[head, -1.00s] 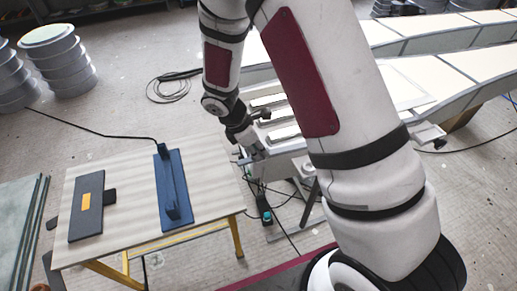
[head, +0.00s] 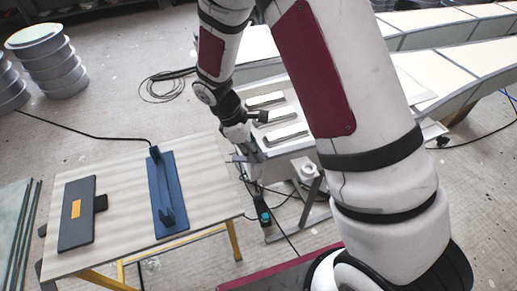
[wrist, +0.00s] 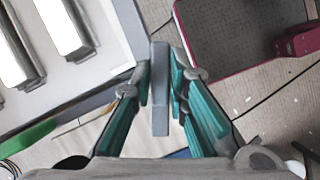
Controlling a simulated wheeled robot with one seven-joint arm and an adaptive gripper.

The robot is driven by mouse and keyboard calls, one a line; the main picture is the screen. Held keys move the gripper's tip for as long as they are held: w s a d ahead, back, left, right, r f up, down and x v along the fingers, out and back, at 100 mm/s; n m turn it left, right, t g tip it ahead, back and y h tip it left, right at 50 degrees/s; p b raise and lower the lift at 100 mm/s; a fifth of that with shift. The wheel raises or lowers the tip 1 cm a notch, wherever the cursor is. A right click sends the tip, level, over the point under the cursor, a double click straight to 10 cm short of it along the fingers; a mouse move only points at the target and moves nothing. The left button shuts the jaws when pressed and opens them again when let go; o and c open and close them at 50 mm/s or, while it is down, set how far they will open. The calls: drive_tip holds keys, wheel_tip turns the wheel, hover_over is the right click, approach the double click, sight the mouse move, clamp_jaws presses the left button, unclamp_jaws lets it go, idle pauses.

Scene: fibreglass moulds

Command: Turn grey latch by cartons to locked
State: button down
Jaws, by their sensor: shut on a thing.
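The grey latch (wrist: 160,95) shows in the wrist view as a plain upright bar between my fingers, beside the edge of a pale unit. My gripper (wrist: 161,88) has teal finger pads closed on both sides of this bar. In the head view my gripper (head: 252,158) is at the near left corner of the pale unit (head: 285,148), just past the right edge of the wooden table. The latch is too small and covered there to make out. I cannot make out any lock marking or which way the latch is set. No cartons are clearly recognisable.
The wooden table (head: 120,190) bears a blue float tool (head: 166,195) and a dark plate (head: 77,215). Cables lie on the floor below my gripper. A red-rimmed grey mat (wrist: 235,45) is at right in the wrist view. Long pale moulds (head: 450,75) stand behind my arm.

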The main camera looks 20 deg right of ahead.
drive_tip(key=m+g, duration=0.1)
drive_tip(key=m, duration=0.2)
drive_tip(key=m+g+y+b, duration=0.1)
drive_tip(key=m, duration=0.2)
drive_tip(key=shift+w+d+b, duration=0.15)
drive_tip(key=shift+w+b, duration=0.05)
drive_tip(key=shift+b, duration=0.1)
drive_tip(key=m+y, duration=0.1)
drive_tip(key=m, duration=0.2)
drive_tip(key=m+y, duration=0.1)
drive_tip(key=m, duration=0.2)
drive_tip(key=shift+d+m+g+y+b, duration=0.1)
drive_tip(key=shift+m+g+y+b, duration=0.2)
drive_tip(key=shift+m+y+b, duration=0.1)
drive_tip(key=c, duration=1.6)
unclamp_jaws()
drive_tip(key=shift+o, duration=0.2)
drive_tip(key=shift+r, duration=0.1)
drive_tip(key=v, duration=1.1)
drive_tip(key=shift+w+r, duration=0.25)
drive_tip(key=shift+r, duration=0.1)
